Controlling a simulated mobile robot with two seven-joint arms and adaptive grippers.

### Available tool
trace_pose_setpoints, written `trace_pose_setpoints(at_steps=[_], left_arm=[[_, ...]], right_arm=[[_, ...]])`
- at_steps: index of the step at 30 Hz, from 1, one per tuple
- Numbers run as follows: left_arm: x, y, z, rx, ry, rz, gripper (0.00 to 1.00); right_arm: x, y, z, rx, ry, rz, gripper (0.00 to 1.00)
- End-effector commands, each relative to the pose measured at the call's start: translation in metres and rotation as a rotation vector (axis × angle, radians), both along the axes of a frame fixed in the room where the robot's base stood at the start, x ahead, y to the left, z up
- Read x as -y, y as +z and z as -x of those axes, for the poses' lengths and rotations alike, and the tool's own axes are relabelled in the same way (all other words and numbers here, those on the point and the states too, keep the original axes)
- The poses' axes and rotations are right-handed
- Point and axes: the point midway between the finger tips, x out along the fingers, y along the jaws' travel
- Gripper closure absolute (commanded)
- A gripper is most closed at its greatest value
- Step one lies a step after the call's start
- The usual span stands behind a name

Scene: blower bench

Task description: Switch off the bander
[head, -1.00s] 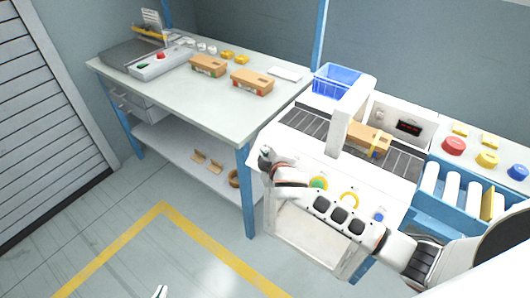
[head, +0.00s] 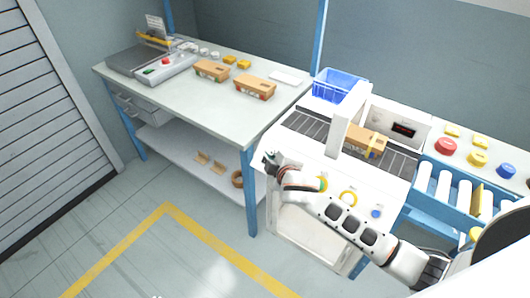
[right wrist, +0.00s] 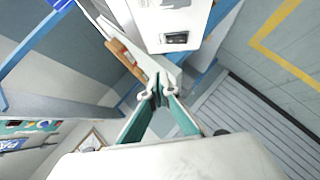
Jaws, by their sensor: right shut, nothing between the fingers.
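The bander (head: 340,135) is a white machine with an upright arch and a dark conveyor, at the right in the head view. A cardboard package (head: 366,139) with a band sits by its arch. My right gripper (head: 268,163) is at the bander's left end in the head view, with my arm across the machine's front. In the right wrist view, its green-padded fingers (right wrist: 156,93) are shut and empty. Beyond the tips is a white panel (right wrist: 165,15) with a black rocker switch (right wrist: 174,39). The fingertips look apart from the switch. My left gripper is not clearly visible.
A worktable (head: 190,105) with packages and a scale stands left of the bander, with a gap between its blue leg (head: 250,190) and my gripper. A blue bin (head: 340,84) stands behind the bander. Blue rollers' tray (head: 450,210) is at right. Floor in front is clear.

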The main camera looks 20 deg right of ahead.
Motion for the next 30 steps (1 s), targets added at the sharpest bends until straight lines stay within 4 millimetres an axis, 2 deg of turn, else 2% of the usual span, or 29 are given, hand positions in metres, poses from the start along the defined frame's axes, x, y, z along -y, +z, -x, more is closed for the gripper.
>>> trace_pose_setpoints(at_steps=[3, 9, 27, 30], left_arm=[[0.005, 0.004, -0.001, 0.003, 0.005, 0.012, 1.00], [0.006, 0.006, -0.003, 0.006, 0.008, 0.015, 1.00], [-0.001, 0.006, -0.004, 0.009, 0.001, 0.000, 1.00], [-0.001, 0.006, -0.004, 0.008, 0.001, 0.001, 1.00]], right_arm=[[0.002, 0.012, 0.019, -0.001, 0.001, -0.002, 1.00], [0.004, 0.024, 0.036, 0.000, 0.000, 0.000, 1.00], [0.004, 0.027, 0.041, 0.000, 0.000, 0.000, 1.00], [0.004, 0.022, 0.044, -0.007, 0.000, -0.011, 1.00]])
